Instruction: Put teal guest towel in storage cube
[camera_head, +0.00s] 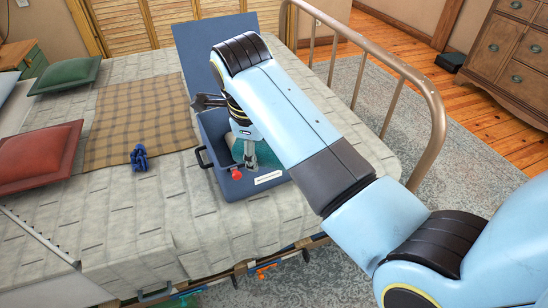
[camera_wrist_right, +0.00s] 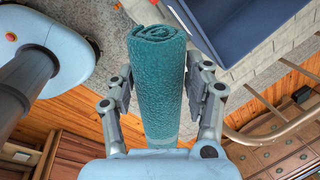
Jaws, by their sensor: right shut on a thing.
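The teal guest towel (camera_wrist_right: 160,85) is rolled up, its spiral end showing in the right wrist view. My right gripper (camera_wrist_right: 165,88) is shut on it, one finger along each side. In the head view my right gripper (camera_head: 250,155) is in front of the storage cube (camera_head: 262,180), and only a little of the towel (camera_head: 238,150) shows. The storage cube is an open blue box on the bed with its lid up; it shows at the top right of the wrist view (camera_wrist_right: 238,45), beside the towel. My forearm hides much of its opening. My left gripper is out of view.
The bed (camera_head: 190,225) has a pale quilt, a brown plaid blanket (camera_head: 140,115), a blue knotted item (camera_head: 139,157), a red cushion (camera_head: 40,152) and a green cushion (camera_head: 66,75). A metal bed rail (camera_head: 425,90) runs along the right. A wooden dresser (camera_head: 510,60) stands far right.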

